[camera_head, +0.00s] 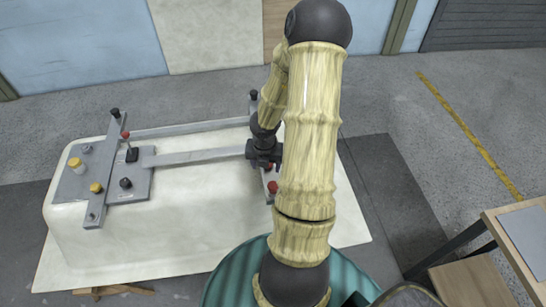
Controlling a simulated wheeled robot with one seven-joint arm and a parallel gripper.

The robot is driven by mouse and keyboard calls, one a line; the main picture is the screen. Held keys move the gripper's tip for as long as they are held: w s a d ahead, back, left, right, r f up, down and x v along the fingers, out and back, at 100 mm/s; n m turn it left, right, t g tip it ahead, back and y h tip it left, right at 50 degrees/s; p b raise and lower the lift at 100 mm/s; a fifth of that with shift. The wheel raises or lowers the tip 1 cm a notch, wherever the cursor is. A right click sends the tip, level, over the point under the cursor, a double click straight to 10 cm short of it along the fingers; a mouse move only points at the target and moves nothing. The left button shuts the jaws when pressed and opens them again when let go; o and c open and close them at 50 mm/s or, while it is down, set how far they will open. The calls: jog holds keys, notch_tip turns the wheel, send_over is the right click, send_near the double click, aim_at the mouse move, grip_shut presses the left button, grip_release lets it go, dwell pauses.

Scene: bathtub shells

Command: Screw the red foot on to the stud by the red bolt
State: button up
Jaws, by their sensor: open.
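A pale upside-down tub shell (190,225) carries a grey metal frame. My dark gripper (266,165) is open above the frame's right end and points down. A red round piece (272,187) shows just below it, partly behind my arm. A bit of red also shows between or right behind the fingers. I cannot tell which red piece is the foot, or whether the fingers touch it. No stud can be made out at the gripper.
My arm hides much of the tub's right end. A table (515,225) stands at the far right.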

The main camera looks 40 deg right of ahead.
aim_at(273, 185)
jog(key=s+m, duration=0.1)
jog(key=m, duration=0.2)
jog(key=s+m+g+p, duration=0.1)
jog(key=m, duration=0.1)
jog(key=shift+s+d+y, duration=0.35)
jog(key=shift+d+y, duration=0.05)
jog(key=shift+f, duration=0.1)
notch_tip(273, 185, down, 8)
jog(key=b, duration=0.7)
jog(key=shift+w+b, duration=0.1)
jog(key=shift+b, duration=0.2)
jog(key=shift+p, duration=0.4)
jog(key=shift+c, duration=0.2)
